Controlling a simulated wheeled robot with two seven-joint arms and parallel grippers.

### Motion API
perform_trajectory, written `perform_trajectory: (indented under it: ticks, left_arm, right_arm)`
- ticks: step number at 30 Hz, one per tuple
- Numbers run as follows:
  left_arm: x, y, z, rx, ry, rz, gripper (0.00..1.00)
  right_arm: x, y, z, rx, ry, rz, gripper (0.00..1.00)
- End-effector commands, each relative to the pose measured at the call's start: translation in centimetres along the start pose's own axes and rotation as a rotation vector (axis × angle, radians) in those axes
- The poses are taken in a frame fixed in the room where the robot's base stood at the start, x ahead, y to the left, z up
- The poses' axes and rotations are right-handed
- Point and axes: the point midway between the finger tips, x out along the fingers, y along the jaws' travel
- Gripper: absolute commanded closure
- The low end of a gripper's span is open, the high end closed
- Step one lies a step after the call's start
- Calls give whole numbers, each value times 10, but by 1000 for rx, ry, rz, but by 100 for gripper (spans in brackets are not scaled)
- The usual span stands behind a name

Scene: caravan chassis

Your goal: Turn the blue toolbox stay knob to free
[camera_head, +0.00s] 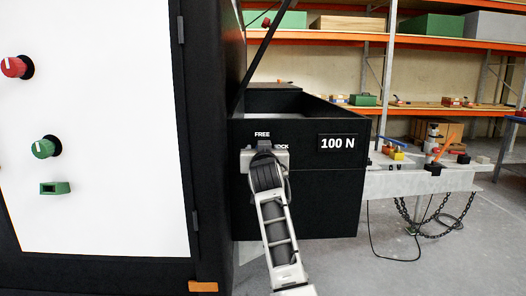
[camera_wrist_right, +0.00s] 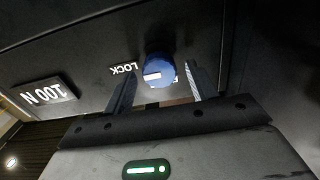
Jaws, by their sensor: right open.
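The blue stay knob (camera_wrist_right: 159,67) is on the dark front face of the toolbox (camera_wrist_right: 75,65), with a white pointer mark on its near side. In the right wrist view the LOCK label (camera_wrist_right: 123,69) lies to its left, and the FREE label is partly hidden behind the knob. My right gripper (camera_wrist_right: 161,76) is open, one finger on each side of the knob with a gap to both. In the head view my right gripper (camera_head: 265,158) is at the toolbox front (camera_head: 310,205) below the FREE label (camera_head: 262,134) and hides the knob. My left gripper is out of view.
A 100 N plate (camera_head: 338,143) is on the toolbox front. A white panel (camera_head: 110,120) with a red knob (camera_head: 15,67) and a green knob (camera_head: 46,147) stands left. A dark stay bar (camera_head: 262,55) rises above the toolbox. Shelves and a metal beam (camera_head: 425,182) with chains are right.

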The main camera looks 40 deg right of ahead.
Motion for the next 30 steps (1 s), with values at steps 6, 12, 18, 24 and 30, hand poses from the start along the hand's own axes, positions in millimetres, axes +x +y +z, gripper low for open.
perform_trajectory:
  ticks: [6, 12, 18, 24, 30]
  left_arm:
    - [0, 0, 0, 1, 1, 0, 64]
    - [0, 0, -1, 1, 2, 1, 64]
    - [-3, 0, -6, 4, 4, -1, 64]
    - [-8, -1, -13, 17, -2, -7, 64]
    - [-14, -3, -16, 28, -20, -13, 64]
  right_arm:
    - [0, 0, 0, 0, 0, 0, 73]
    - [0, 0, 0, -2, -1, 0, 87]
    - [0, 0, -1, -34, -1, 1, 87]
    - [0, 0, -3, -137, -3, 1, 87]
    - [0, -1, -4, -304, -3, 1, 87]
